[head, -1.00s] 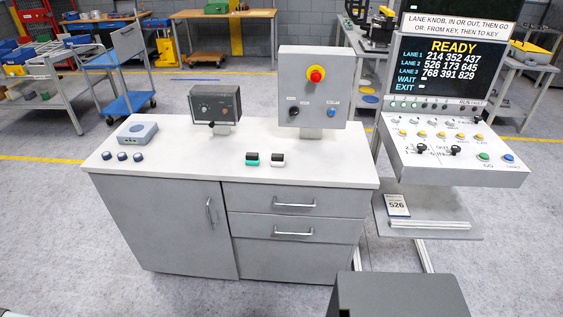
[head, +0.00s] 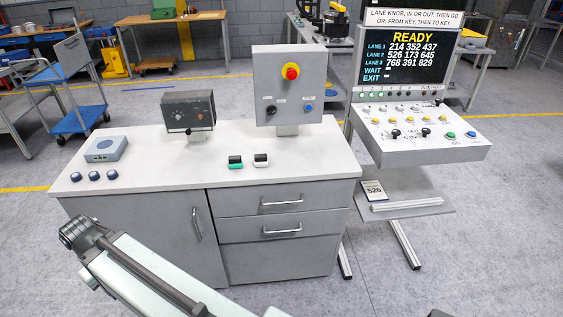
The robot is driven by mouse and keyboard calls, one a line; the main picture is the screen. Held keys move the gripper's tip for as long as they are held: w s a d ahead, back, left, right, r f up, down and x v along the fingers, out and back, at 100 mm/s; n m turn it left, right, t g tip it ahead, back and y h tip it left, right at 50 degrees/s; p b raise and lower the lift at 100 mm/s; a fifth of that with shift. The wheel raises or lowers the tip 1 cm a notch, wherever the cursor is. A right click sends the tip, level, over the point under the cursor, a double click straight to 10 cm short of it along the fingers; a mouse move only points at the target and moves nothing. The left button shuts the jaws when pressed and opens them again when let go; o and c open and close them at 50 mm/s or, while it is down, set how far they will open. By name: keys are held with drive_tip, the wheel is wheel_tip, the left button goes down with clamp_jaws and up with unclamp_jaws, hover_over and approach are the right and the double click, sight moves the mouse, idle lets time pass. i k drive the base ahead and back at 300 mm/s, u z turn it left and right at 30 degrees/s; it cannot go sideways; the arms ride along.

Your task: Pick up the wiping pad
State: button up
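Two small black-topped blocks sit side by side on the white bench top, near its front edge. The left block (head: 235,162) has a green lower part, and the right block (head: 261,160) has a white one. Either may be the wiping pad; I cannot tell which from this view. Both stand apart from each other with nothing touching them. My pale arm shows at the lower left, in front of the cabinet, but I cannot see my gripper.
The bench (head: 150,175) also bears a grey box with a round top (head: 106,148), several dark blue knobs (head: 95,176), a dark dial box (head: 188,112) and a grey panel with a red button (head: 290,72). A console (head: 425,135) stands at the right.

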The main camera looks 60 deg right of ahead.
sight(260, 160)
drive_tip(key=z, duration=0.25)
drive_tip(key=i, duration=1)
drive_tip(key=u, duration=0.1)
